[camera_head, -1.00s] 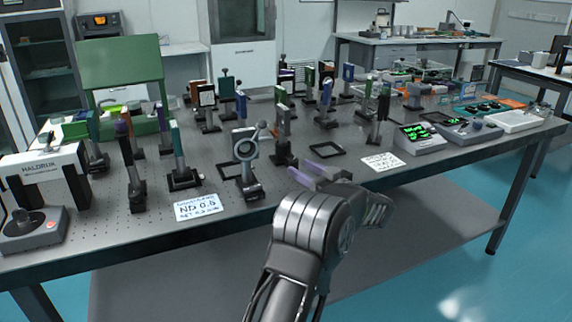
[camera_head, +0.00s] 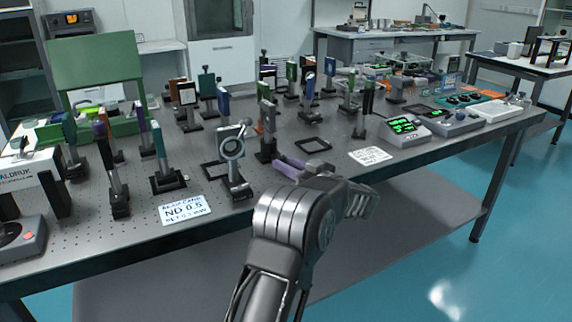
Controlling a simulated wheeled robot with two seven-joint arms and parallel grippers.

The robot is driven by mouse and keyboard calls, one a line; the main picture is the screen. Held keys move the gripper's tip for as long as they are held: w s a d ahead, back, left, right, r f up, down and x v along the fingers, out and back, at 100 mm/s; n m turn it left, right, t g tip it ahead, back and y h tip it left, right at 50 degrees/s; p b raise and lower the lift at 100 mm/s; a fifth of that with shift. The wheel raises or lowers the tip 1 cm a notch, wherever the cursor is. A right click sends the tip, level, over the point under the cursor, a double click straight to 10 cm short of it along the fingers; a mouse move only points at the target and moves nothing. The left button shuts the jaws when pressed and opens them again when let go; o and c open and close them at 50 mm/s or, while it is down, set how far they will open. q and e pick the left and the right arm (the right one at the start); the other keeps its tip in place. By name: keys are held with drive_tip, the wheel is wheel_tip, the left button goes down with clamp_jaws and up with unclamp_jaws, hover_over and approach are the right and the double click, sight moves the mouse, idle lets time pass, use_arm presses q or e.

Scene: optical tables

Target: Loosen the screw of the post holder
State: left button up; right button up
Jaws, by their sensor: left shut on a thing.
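My left gripper (camera_head: 281,162), with purple fingers, reaches over the front edge of the optical table (camera_head: 330,150). Its fingertips are at the lower part of a dark post holder (camera_head: 266,150) that carries an upright plate. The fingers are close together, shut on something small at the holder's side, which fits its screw. The screw itself is too small and too covered to make out. My right gripper is not in view.
Several posts with coloured plates crowd the table behind and left. A white card marked ND 0.5 (camera_head: 185,208) lies at the front edge. A flat black frame (camera_head: 313,145) and another card (camera_head: 370,155) lie to the right, before green-lit boxes (camera_head: 404,128).

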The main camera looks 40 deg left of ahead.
use_arm(q)
clamp_jaws()
drive_tip(key=shift+s+t, duration=0.1)
drive_tip(key=shift+t, duration=0.2)
drive_tip(key=shift+s+m+t+p, duration=0.15)
drive_tip(key=shift+m+t+p, duration=0.25)
drive_tip(key=shift+m+t, duration=0.6)
drive_tip(key=shift+s+a+m+t+h, duration=0.1)
drive_tip(key=shift+s+m+t+h, duration=0.15)
drive_tip(key=shift+m+t, duration=0.65)
drive_tip(key=t, duration=0.2)
drive_tip(key=m+t+h, duration=0.1)
drive_tip(key=shift+s+a+f+m+t+h, duration=0.1)
drive_tip(key=shift+s+m+t+h, duration=0.05)
drive_tip(key=shift+m+t+h, duration=0.2)
drive_tip(key=shift+s+m+t+h+b, duration=0.1)
drive_tip(key=shift+m+t+h+b, duration=0.55)
drive_tip(key=shift+t, duration=0.5)
drive_tip(key=shift+m, duration=0.3)
drive_tip(key=shift+t, duration=0.3)
